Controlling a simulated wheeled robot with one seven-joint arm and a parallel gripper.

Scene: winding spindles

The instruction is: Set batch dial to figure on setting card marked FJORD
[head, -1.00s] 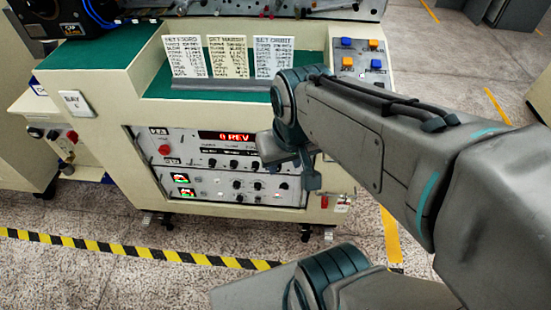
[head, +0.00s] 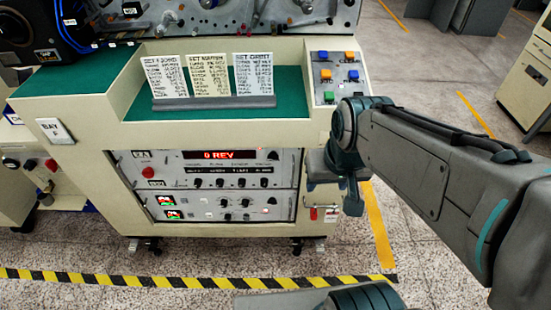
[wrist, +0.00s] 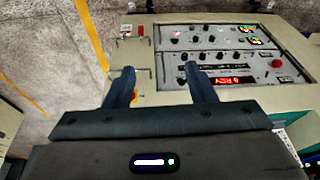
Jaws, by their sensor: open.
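Three setting cards stand in a grey holder on the console's green top. The left card (head: 165,77) appears to be headed FJORD; its small lines are not readable. The upper panel (head: 216,169) has a red display reading "0 REV" and a row of dark knobs. The lower panel (head: 223,203) has more knobs. Labels are too small to tell which knob is the batch dial. In the wrist view the panels appear upside down, with the upper panel (wrist: 238,70) beyond the fingers. My gripper (wrist: 160,78) is open and empty, apart from the knobs; in the head view it is right of the panels.
The middle card (head: 209,75) and right card (head: 254,74) stand beside the left one. Coloured buttons (head: 338,75) sit at the console's top right. A red button (head: 137,170) is left of the display. A striped floor line (head: 190,282) runs in front, with clear floor.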

